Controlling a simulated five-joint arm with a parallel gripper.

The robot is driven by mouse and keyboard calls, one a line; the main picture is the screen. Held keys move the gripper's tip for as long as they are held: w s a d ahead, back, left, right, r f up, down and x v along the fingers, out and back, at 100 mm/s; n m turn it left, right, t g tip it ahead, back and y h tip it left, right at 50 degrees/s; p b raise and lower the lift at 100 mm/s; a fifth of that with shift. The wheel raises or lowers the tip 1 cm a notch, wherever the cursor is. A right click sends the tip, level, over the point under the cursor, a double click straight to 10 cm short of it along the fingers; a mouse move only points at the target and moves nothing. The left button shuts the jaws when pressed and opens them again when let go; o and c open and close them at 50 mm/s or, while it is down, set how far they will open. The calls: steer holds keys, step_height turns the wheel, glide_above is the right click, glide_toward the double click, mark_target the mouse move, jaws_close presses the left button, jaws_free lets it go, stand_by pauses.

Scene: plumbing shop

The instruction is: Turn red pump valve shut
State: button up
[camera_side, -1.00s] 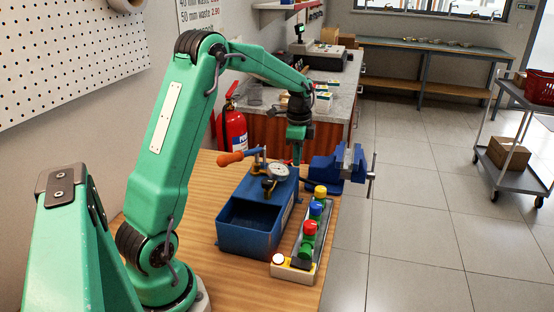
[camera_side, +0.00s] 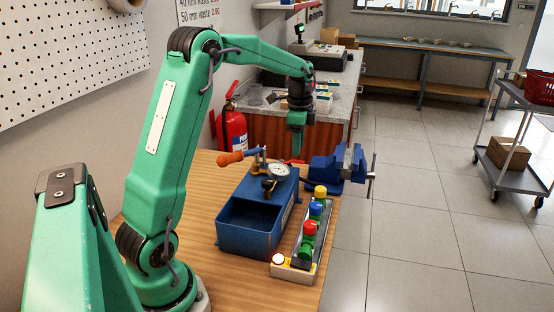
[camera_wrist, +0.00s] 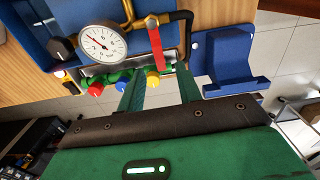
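The blue test pump (camera_side: 250,232) stands on the bench with a dial gauge (camera_side: 279,171) on top. In the wrist view the gauge (camera_wrist: 103,42) shows beside a red lever (camera_wrist: 156,45) on brass pipework, which I take as the red pump valve. The lever lies roughly up and down in that picture. I cannot make it out clearly in the side view. My gripper (camera_side: 297,146) hangs above and beyond the pump. In the wrist view my gripper (camera_wrist: 160,74) is open, its two green fingers apart and empty.
A rail carries red (camera_side: 310,227), blue (camera_side: 316,208) and yellow (camera_side: 320,191) knobs right of the pump. A blue vise (camera_side: 325,169) stands behind. The pump's orange handle (camera_side: 231,158) sticks out left. A fire extinguisher (camera_side: 233,132) stands by the wall.

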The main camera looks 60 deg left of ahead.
mark_target(298, 162)
steer(key=shift+r, duration=1.9)
steer(key=s+d+r+n+t, duration=0.1)
steer(key=s+d+r+n, duration=0.1)
steer(key=s+d+r, duration=0.3)
steer(key=s+d+r+n+t, duration=0.15)
steer(key=s+d, duration=0.25)
steer(key=d, duration=0.4)
steer(key=s+d+f+n+t, duration=0.3)
steer(key=s+d, duration=0.5)
steer(key=s, duration=0.5)
steer(key=shift+f+n, duration=0.55)
steer(key=shift+n, duration=0.5)
